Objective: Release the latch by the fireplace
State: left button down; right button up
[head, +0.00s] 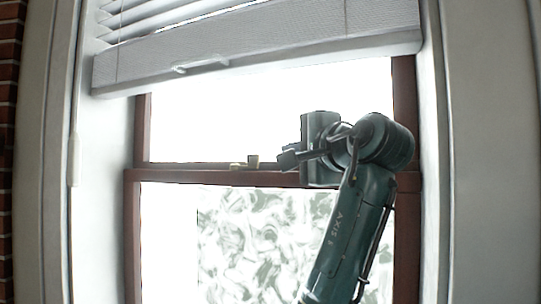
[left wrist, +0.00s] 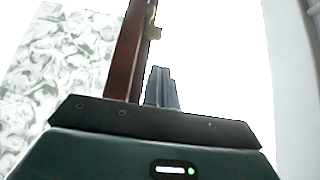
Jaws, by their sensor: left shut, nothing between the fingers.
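The latch (head: 252,162) is a small brass-coloured fitting on top of the brown window rail (head: 200,178), with a low piece at its left. In the left wrist view the latch (left wrist: 154,30) shows at the upper middle, on the edge of the rail (left wrist: 127,55). My left gripper (head: 286,159) is just right of the latch, at rail height, with a small gap in the picture. Its fingers (left wrist: 161,72) are shut and empty, pointing towards the latch. My right gripper is in neither view.
A white blind (head: 260,38) hangs across the top of the window. White frame posts (head: 50,150) stand at both sides, with brick (head: 8,120) at the far left.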

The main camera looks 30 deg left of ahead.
aim_at(267, 155)
pick_arm(q)
jog(key=p+x, duration=0.3)
jog(key=x, duration=0.6)
jog(key=shift+w+a, duration=0.1)
jog(key=shift+w, duration=0.1)
jog(key=shift+w+a+f, duration=0.1)
jog(key=shift+w+a, duration=0.15)
jog(key=shift+a, duration=0.1)
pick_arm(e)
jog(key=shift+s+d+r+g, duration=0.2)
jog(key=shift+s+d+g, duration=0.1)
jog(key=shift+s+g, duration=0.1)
pick_arm(q)
jog(key=shift+s, duration=0.1)
